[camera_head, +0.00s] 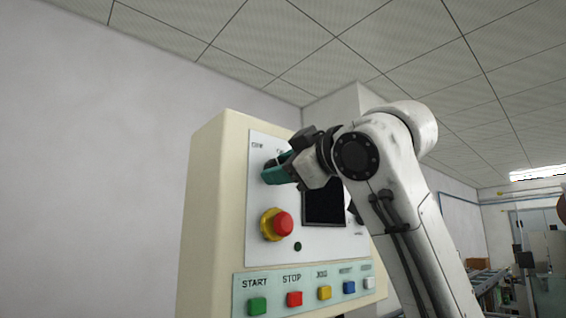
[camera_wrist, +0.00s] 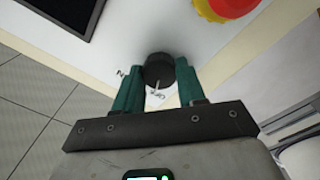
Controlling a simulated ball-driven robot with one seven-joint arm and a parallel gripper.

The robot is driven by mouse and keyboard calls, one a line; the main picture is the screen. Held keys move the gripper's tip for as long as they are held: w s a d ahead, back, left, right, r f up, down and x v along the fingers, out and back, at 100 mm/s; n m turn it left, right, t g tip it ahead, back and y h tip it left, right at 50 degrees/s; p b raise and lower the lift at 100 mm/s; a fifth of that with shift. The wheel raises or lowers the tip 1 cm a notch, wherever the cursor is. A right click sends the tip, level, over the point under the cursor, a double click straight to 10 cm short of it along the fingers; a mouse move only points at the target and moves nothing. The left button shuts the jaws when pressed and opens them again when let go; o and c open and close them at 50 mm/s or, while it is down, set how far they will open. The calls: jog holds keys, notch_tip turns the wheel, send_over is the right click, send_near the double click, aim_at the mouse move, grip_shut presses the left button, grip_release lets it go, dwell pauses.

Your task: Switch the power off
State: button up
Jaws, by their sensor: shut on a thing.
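A cream control cabinet (camera_head: 208,200) with a white front panel stands ahead. A round black rotary knob (camera_wrist: 159,68) with a pale pointer mark sits on the panel, with small lettering beside it. My gripper (camera_wrist: 158,82) has green fingers on either side of the knob and is shut on it. In the head view my gripper (camera_head: 277,171) is at the panel's upper left and hides most of the knob and part of the lettering.
A red emergency button (camera_head: 282,223) on a yellow collar is below my gripper. A dark screen (camera_head: 322,204) is to its right, partly behind my arm. A row of coloured buttons, including green START (camera_head: 257,306) and red STOP (camera_head: 294,299), runs along the bottom.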

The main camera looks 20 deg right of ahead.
jog(key=shift+n+p, duration=0.35)
jog(key=shift+n, duration=1.25)
jog(key=o, duration=1.1)
jog(key=shift+c, duration=0.2)
jog(key=b+v, duration=0.3)
jog(key=v, duration=0.7)
jog(key=shift+s+d, duration=0.15)
jog(key=shift+s, duration=0.2)
